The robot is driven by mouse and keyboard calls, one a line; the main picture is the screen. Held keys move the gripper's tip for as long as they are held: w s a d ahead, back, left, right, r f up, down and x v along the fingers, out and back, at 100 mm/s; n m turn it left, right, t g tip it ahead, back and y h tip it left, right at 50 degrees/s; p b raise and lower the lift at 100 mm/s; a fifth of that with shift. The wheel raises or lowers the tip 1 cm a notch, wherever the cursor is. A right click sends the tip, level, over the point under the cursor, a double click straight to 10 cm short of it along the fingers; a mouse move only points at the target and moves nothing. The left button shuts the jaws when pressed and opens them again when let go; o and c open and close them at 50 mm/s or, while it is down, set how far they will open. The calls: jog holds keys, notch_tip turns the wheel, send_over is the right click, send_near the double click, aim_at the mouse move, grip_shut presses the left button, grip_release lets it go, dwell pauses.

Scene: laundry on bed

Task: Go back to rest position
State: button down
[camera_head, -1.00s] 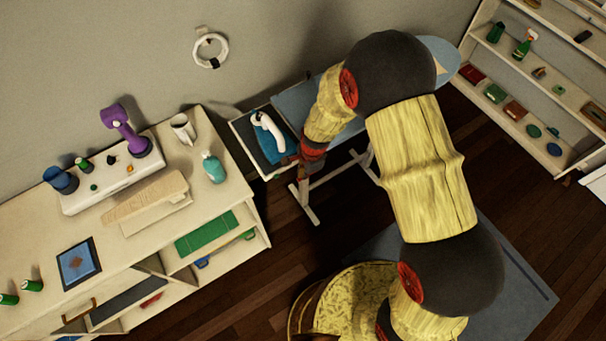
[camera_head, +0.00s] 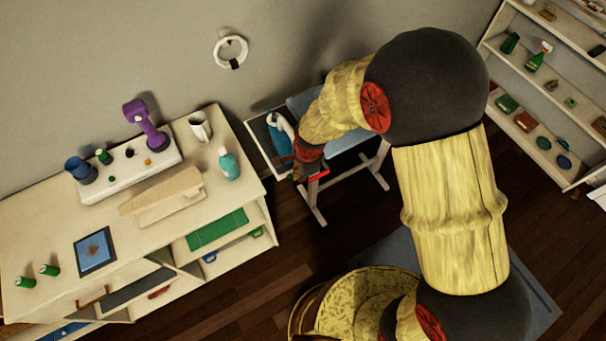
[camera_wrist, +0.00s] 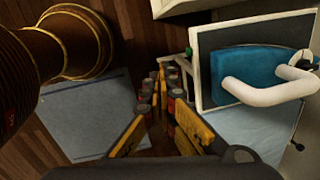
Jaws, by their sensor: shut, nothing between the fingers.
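My gripper (camera_wrist: 158,92) is shut and empty in the wrist view, its yellow and dark fingers together. In the head view my gripper (camera_head: 309,172) hangs at the end of my bent arm, in front of the ironing board. A teal iron with a white handle (camera_wrist: 254,66) rests on the board's tray (camera_wrist: 203,58), to the right of my fingers and apart from them. In the head view my wrist partly hides the iron (camera_head: 281,143).
A wooden cabinet (camera_head: 30,220) at left holds a purple object (camera_head: 143,122), a mug (camera_head: 200,127) and a teal bottle (camera_head: 229,163). The ironing board (camera_head: 345,146) stands by the wall. Shelves (camera_head: 560,95) stand at right. Dark wood floor (camera_head: 290,235) is open between.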

dwell(0.4)
jog(key=s+d+r+n+t+b, duration=0.2)
jog(key=s+d+r+n+b, duration=0.4)
jog(key=d, duration=0.5)
jog(key=s+d+r+n+t+h+b, duration=0.1)
jog(key=s+d+r+n+t+b, duration=0.1)
jog(key=s+d+r+n+b, duration=0.4)
jog(key=s+d+r+b, duration=0.3)
jog(key=d+r+b, duration=0.1)
jog(key=d+r, duration=0.2)
jog(key=shift+s+r+n+t, duration=0.3)
jog(key=shift+r+n, duration=0.1)
